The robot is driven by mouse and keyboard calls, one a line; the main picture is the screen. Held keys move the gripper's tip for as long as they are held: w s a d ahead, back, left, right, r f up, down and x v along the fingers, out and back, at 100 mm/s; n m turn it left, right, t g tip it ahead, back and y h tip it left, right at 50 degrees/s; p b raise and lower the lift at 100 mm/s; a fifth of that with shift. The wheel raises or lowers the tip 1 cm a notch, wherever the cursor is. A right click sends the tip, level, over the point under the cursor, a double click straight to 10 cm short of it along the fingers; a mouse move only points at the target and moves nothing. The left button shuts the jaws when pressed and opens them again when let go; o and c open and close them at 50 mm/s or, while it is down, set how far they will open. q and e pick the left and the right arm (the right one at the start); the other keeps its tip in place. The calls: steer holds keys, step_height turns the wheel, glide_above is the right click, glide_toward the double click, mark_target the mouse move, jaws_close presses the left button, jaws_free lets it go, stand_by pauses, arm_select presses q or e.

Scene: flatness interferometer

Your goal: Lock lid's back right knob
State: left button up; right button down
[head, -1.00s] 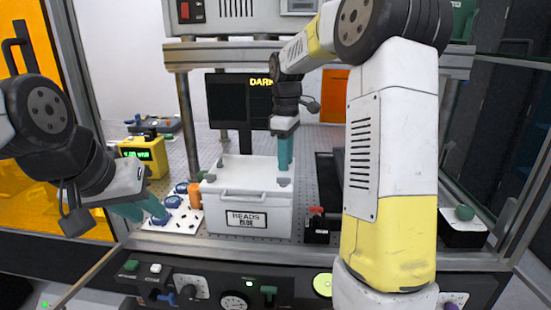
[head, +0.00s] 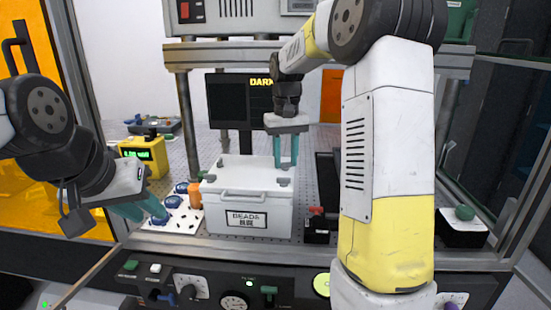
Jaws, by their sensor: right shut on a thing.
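The white box (head: 262,222) with a black-framed label stands on the perforated table, its lid (head: 245,172) on top. Small grey knobs sit at the lid's corners, among them the front right knob (head: 284,181) and the front left knob (head: 210,178). My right gripper (head: 285,163) points straight down at the lid's back right corner, its two teal fingers on either side of the back right knob. It is shut on that knob, which the fingers mostly hide. My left gripper (head: 155,214) is low at the left, over a white plate; its jaw gap is unclear.
The white plate (head: 182,226) carries several blue round pieces. An orange cylinder (head: 196,195) stands between plate and box. A yellow meter (head: 146,152) is behind. A black device with a red part (head: 318,222) stands right of the box. A control panel (head: 215,285) runs along the front.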

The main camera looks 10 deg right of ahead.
steer(key=shift+r+m, duration=0.1)
steer(key=shift+m, duration=1.5)
steer(key=shift+w, duration=0.1)
steer(key=c, duration=1)
jaws_free()
step_height(320, 180, up, 8)
steer(key=shift+f, duration=0.2)
steer(key=shift+r, duration=0.1)
